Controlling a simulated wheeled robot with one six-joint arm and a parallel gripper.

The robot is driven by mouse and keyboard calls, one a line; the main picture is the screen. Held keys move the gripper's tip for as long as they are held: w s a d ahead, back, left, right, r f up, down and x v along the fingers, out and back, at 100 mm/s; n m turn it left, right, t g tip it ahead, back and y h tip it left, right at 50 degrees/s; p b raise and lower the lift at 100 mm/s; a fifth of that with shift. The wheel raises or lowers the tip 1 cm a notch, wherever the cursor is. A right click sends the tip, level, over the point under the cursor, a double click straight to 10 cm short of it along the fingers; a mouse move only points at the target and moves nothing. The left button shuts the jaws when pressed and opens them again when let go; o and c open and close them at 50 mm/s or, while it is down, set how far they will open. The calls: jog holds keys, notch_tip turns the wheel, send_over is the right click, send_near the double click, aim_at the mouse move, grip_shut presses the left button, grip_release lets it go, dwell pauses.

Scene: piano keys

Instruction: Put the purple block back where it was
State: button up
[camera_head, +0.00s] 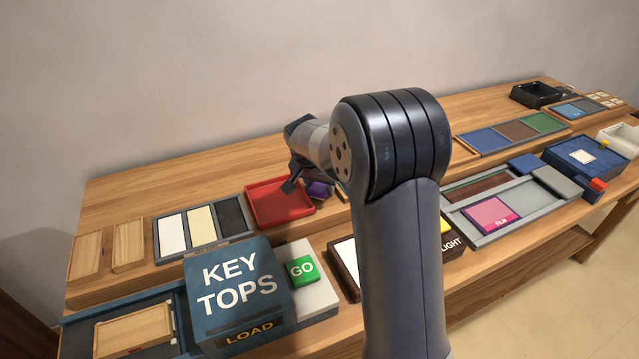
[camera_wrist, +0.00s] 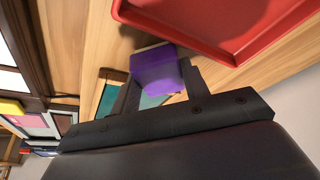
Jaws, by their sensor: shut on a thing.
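The purple block (camera_head: 319,190) is held in my gripper (camera_head: 306,188), just to the right of the red tray. In the wrist view the purple block (camera_wrist: 155,70) sits between the two dark fingers of my gripper (camera_wrist: 158,84), which are shut on it. The red tray (camera_head: 272,199) is shallow and looks empty; in the wrist view its corner (camera_wrist: 215,35) lies close beside the block. A teal panel in a wooden frame (camera_wrist: 104,98) shows partly behind the fingers. My arm hides much of the bench beyond the block in the head view.
A tray with white, cream and black strips (camera_head: 201,226) lies left of the red tray. The blue KEY TOPS box (camera_head: 240,290) and green GO button (camera_head: 302,270) stand in front. Farther right are a panel with a pink FILM tile (camera_head: 492,214) and colored panels (camera_head: 515,130).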

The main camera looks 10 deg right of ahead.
jog(key=shift+f, duration=0.15)
jog(key=o, duration=0.7)
jog(key=shift+c, duration=0.2)
jog(key=v, duration=1.2)
